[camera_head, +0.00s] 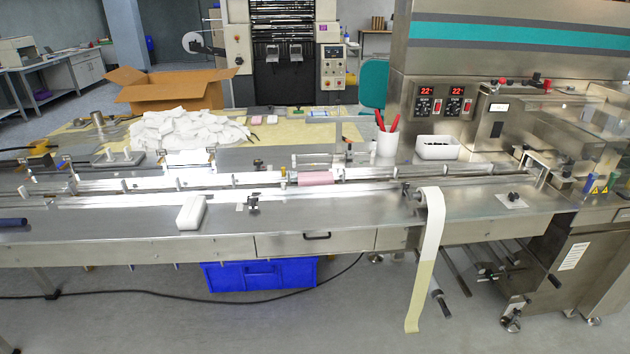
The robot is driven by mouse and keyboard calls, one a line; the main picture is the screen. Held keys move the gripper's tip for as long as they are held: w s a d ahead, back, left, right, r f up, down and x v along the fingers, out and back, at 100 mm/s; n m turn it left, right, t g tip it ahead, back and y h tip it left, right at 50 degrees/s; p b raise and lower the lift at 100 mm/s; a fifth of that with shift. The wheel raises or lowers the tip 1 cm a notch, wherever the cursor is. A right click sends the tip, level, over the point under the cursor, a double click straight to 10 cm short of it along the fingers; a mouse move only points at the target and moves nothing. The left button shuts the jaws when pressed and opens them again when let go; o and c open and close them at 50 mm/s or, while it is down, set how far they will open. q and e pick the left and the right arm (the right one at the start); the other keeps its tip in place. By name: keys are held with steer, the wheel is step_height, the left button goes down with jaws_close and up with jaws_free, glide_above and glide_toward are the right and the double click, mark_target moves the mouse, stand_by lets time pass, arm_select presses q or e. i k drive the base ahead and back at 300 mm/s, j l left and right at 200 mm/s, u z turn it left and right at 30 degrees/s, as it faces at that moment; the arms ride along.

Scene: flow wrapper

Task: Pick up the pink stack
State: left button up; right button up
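A small pink stack (316,178) lies in the conveyor channel of the flow wrapper, a little right of the middle of the head view. The channel's rails (240,182) run along both sides of it. A second, smaller pink item (257,120) lies farther back on the table, behind the rails. Whether it is also a stack is too small to tell. Neither of my grippers is in the head view.
A white block (190,212) lies on the front ledge, left of the stack. A pile of white packs (185,130) and an open cardboard box (170,90) are behind. A white cup with red-handled tools (387,143) and a white bin (437,148) stand at right. The front ledge's middle is mostly clear.

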mark_target(315, 178)
steer(key=i+l+z, duration=0.45)
steer(key=i+l, duration=0.6)
